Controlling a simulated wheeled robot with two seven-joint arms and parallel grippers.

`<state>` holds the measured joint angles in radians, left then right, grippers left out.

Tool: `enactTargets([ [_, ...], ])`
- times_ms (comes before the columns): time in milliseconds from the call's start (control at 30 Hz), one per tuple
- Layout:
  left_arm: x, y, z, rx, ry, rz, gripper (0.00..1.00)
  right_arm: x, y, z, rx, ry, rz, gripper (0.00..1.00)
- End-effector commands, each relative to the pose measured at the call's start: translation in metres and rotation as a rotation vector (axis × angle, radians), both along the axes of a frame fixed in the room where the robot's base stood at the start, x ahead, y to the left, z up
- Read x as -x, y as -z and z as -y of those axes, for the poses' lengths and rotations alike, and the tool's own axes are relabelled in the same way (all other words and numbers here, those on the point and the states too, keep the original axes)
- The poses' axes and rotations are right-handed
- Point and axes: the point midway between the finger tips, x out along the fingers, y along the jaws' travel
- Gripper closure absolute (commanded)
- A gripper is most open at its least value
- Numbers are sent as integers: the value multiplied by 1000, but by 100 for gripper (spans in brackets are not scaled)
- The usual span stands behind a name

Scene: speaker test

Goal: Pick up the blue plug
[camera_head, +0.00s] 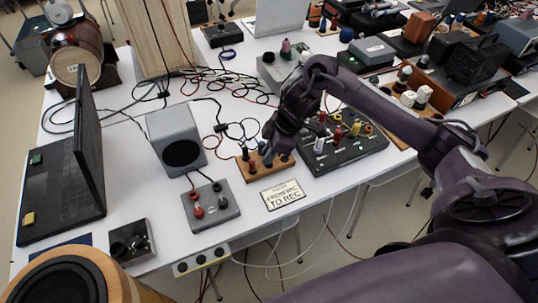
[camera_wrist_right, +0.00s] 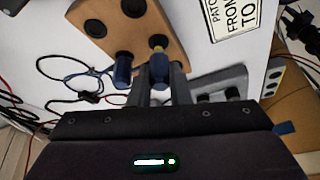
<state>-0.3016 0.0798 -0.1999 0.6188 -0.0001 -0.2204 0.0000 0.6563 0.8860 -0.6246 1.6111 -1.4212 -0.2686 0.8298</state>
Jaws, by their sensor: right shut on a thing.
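A wooden block (camera_head: 246,170) with dark round sockets sits on the white table in the head view, in front of the grey speaker's right side. It also shows in the right wrist view (camera_wrist_right: 150,27). My right gripper (camera_head: 268,155) is over this block. In the right wrist view, its two fingers are shut on a blue plug (camera_wrist_right: 159,66) with a brass-coloured end at the block. I cannot tell whether that end is inside a socket. A second blue plug (camera_wrist_right: 122,70) stands beside it, to the left. My left gripper is not in view.
A sign (camera_head: 283,195) and a grey box with red and black terminals (camera_head: 211,206) lie close by. A grey speaker (camera_head: 176,138) stands at the left. A dark patch panel (camera_head: 345,148) with several plugs is to the right. Loose cables cover the table behind.

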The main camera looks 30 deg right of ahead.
Motion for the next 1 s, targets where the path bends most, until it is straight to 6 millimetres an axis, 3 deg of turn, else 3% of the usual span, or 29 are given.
enactTargets([
  [400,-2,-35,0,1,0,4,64,-1,-107,1,4,-1,8,100],
  [600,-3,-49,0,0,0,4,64,-1,-147,1,3,1,7,100],
  [800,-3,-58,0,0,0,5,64,-1,-171,0,2,-1,3,100],
  [1000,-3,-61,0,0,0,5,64,0,-181,0,1,-1,1,100],
])
